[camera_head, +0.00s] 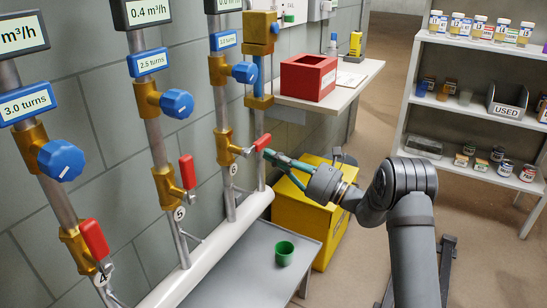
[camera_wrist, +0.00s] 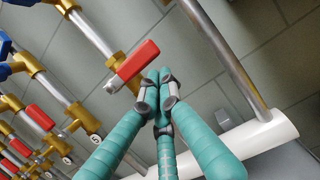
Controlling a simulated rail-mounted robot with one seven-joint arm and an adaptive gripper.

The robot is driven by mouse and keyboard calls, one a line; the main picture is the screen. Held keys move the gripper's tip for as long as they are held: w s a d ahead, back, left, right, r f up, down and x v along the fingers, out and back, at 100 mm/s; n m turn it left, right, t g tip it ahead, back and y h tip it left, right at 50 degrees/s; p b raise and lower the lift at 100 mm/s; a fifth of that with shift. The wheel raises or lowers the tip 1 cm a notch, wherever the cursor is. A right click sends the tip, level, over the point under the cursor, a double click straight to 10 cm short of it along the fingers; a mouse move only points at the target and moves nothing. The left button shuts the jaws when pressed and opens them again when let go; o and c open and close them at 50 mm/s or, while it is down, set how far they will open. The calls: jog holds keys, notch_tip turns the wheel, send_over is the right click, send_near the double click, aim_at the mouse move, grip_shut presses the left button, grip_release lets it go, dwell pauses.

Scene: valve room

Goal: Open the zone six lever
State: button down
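The zone six lever (camera_head: 263,142) is a red handle on the brass valve of the pipe tagged 6. It sticks out to the right of its pipe, slanting up. In the wrist view the red lever (camera_wrist: 135,63) lies just left of my fingertips. My gripper (camera_head: 271,154) has teal fingers and is at the lever's outer end. In the wrist view my gripper's fingertips (camera_wrist: 158,76) are together, with nothing seen between them. They are beside the lever; I cannot tell whether they touch it.
The zone five lever (camera_head: 187,172) and zone four lever (camera_head: 94,239) are on pipes to the left. A white horizontal pipe (camera_head: 205,255) runs below. A yellow box (camera_head: 300,215), a grey table (camera_head: 250,285) with a green cup (camera_head: 284,253), and a red box (camera_head: 307,77) stand nearby.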

jog(key=shift+w+d+r+n+g, duration=0.15)
jog(key=shift+r+n, duration=0.2)
jog(key=shift+n, duration=0.25)
jog(key=shift+w+r+n+g, duration=0.15)
jog(key=shift+r+n, duration=0.15)
jog(key=shift+n, duration=0.3)
jog(key=r+n, duration=0.1)
jog(key=n, duration=0.1)
jog(key=r+n+g+b, duration=0.1)
jog(key=shift+w+d+r+n+y, duration=0.1)
jog(key=shift+w+n+y, duration=0.1)
jog(key=shift+n+y, duration=0.15)
notch_tip(320, 180, up, 6)
jog(key=n+g+b, duration=0.3)
jog(key=n+b, duration=0.1)
jog(key=n, duration=0.6)
send_over(269, 140)
jog(key=s, duration=0.2)
jog(key=shift+s+a+r+n+g+h+b, duration=0.2)
jog(key=shift+s+r+n+h+b, duration=0.4)
jog(key=shift+n, duration=0.7)
jog(key=shift+s+a+r+n+g+h+b, duration=0.1)
jog(key=shift+s+r+n+g+h+b, duration=0.2)
jog(key=shift+s+r+n+b, duration=0.65)
jog(key=shift+w+f+n+p, duration=0.15)
jog(key=shift+f+n+p, duration=0.15)
jog(key=shift+f+n, duration=0.1)
jog(key=shift+w, duration=0.1)
